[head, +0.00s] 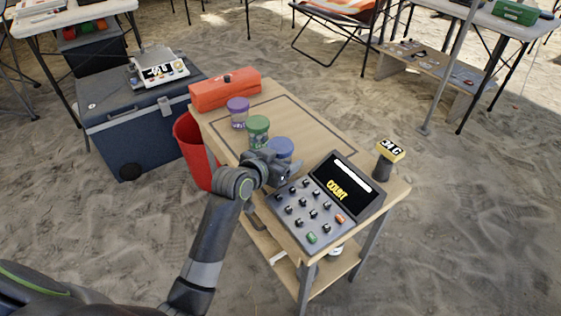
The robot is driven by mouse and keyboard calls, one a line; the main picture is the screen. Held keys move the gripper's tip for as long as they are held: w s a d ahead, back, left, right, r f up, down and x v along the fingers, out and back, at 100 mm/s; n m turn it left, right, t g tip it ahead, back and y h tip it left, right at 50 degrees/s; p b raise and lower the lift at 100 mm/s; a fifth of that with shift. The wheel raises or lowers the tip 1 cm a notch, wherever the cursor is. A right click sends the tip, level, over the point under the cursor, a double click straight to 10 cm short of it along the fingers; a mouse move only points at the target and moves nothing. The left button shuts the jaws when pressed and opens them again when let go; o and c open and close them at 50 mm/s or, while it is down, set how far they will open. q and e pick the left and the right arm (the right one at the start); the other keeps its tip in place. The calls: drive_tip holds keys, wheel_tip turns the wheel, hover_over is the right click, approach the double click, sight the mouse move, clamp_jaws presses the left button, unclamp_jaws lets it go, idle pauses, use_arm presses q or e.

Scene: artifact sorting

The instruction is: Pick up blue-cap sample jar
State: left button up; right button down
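The blue-cap sample jar (281,147) stands on the small wooden table (325,130), nearest of three jars in a row. Its lid shows, but my gripper hides most of its lower body. My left gripper (285,172) is right at the near side of this jar, low by the tabletop. One finger shows beside the jar; I cannot tell whether the fingers touch it or how far apart they are. A green-cap jar (258,130) stands just behind it, and a purple-cap jar (238,111) farther back. My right gripper is not in view.
A yellow-topped stamp-like object (389,155) stands at the right corner. An orange case (225,90) lies at the far left edge. A red bin (190,145) stands beside the table.

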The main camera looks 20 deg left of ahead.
use_arm(q)
drive_tip(key=c, duration=1.1)
